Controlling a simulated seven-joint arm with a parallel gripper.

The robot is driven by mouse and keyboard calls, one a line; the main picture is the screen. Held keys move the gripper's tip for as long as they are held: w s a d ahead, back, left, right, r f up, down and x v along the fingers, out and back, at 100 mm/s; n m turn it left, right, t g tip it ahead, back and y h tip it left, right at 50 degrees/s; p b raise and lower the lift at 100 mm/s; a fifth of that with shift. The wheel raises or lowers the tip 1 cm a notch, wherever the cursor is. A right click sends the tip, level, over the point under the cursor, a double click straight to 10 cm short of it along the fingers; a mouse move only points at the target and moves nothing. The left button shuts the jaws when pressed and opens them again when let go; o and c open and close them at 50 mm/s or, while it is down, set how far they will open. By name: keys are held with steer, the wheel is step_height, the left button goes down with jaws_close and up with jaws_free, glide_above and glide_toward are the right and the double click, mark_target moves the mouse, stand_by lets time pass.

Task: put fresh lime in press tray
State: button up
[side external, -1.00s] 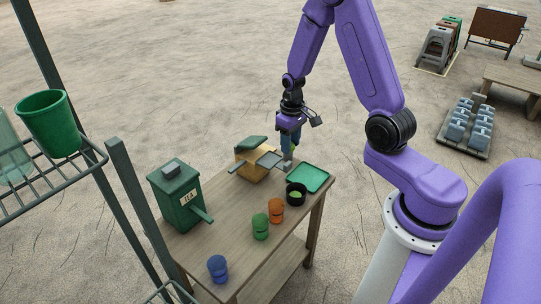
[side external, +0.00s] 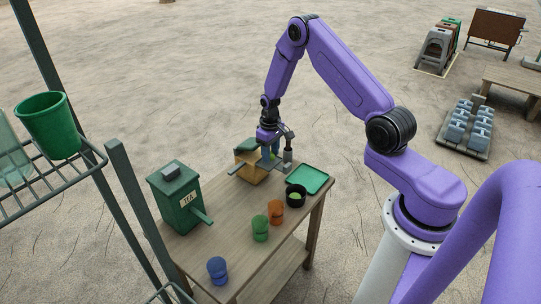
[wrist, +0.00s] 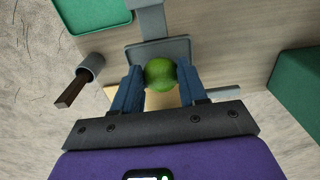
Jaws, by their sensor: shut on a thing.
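My gripper (wrist: 160,85) is shut on a round green lime (wrist: 160,72), held between its two blue fingers in the wrist view. The grey press tray (wrist: 178,47) shows just past the lime, under the fingertips; whether the lime touches it, I cannot tell. In the side view my gripper (side external: 269,153) is down over the wooden press with a green top (side external: 246,145) at the far end of the table. The gripper hides most of the tray there, and the lime is hard to make out.
A grey cylinder with a dark stick (wrist: 91,67) stands close beside the gripper. Orange (side external: 275,212), green (side external: 260,229) and blue (side external: 217,270) cups and a green tea box (side external: 176,199) stand nearer.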

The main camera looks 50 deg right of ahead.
steer(key=shift+f, duration=0.8)
steer(key=o, duration=0.8)
steer(key=shift+f, duration=0.1)
steer(key=shift+o, duration=0.2)
